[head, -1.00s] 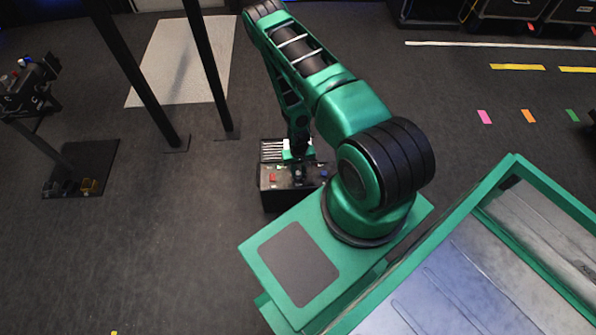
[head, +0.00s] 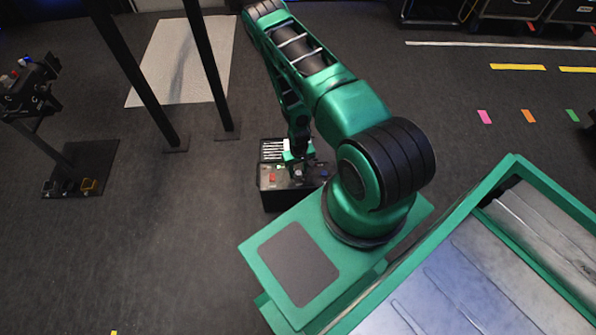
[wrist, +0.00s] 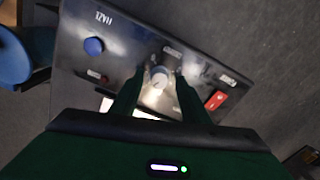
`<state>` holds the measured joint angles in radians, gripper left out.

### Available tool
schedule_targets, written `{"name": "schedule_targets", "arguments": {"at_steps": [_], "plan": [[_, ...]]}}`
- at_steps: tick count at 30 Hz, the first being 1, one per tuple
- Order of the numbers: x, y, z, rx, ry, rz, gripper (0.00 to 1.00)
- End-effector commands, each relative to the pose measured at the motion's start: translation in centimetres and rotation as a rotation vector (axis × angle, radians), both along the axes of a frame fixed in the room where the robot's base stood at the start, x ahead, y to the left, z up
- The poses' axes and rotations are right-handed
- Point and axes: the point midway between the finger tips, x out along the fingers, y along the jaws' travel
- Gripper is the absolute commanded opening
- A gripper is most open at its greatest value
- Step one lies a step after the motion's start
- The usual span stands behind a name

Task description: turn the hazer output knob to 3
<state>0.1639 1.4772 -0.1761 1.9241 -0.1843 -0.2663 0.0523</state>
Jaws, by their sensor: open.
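The hazer (head: 268,197) is a dark box on the floor just beyond my base in the head view. Its panel (wrist: 75,55) fills much of the wrist view, with upside-down lettering. The output knob (wrist: 158,77) is a small pale round knob in the middle of the panel. My gripper (wrist: 159,85) is open, with one green finger on each side of the knob; I cannot tell whether they touch it. In the head view my gripper (head: 298,160) is over the panel, and the knob's setting is too small to read.
The panel also carries a blue button (wrist: 93,46) and a red switch (wrist: 216,100), close to my fingers. A stand with a dark base (head: 85,165) is at the left. Two dark poles (head: 150,85) rise behind the hazer. The floor at front left is clear.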

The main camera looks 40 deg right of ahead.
Motion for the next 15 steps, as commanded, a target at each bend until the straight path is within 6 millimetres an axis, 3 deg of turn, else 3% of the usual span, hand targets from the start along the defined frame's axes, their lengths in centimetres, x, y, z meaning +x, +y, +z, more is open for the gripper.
{"name": "schedule_targets", "arguments": {"at_steps": [5,15], "plan": [[0.1,0.0,1.8,-0.001,-0.002,-0.001,0.41],[0.1,0.0,7.6,0.0,-0.001,0.0,0.41]]}}
